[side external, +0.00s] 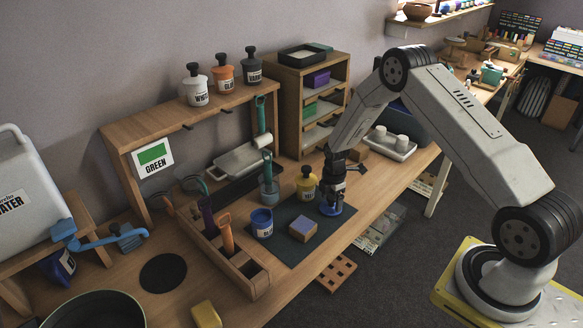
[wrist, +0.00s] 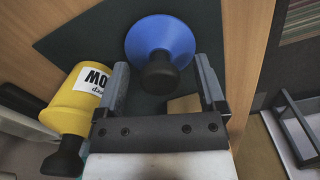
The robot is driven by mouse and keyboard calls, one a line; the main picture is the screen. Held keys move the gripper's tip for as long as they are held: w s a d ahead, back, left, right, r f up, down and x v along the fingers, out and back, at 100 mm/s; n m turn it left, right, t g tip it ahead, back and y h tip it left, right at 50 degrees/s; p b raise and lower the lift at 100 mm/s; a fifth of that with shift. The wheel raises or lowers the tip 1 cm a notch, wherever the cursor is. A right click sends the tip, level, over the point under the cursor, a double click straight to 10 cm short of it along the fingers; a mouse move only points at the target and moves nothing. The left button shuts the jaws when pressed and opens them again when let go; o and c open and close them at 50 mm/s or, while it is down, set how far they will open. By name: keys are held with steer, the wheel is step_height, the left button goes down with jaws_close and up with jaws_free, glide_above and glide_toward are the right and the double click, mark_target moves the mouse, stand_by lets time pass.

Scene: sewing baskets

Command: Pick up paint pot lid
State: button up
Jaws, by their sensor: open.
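The paint pot lid (wrist: 158,35) is a blue disc with a black knob (wrist: 160,74). In the wrist view it lies on the dark mat, with its knob between my two fingers. In the side view only its blue rim (side external: 331,210) shows below my gripper (side external: 332,197). My gripper is open and pointing down over the lid, a finger on each side of the knob. I cannot tell whether the fingers touch it. A blue paint pot (side external: 262,223), open at the top, stands to the left on the mat.
A yellow pot with a black knob (side external: 306,185) stands close behind my gripper; it shows at left in the wrist view (wrist: 75,98). A small purple-topped block (side external: 303,229) lies on the dark mat (side external: 289,252). A wooden tool caddy (side external: 232,262) stands farther left.

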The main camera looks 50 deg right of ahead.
jaws_close()
steer(key=shift+r, duration=0.1)
steer(key=shift+r, duration=1.6)
steer(key=s+a+r, duration=0.4)
steer(key=s+r, duration=0.5)
steer(key=s, duration=0.4)
steer(key=shift+s+r, duration=0.25)
steer(key=shift+r, duration=0.1)
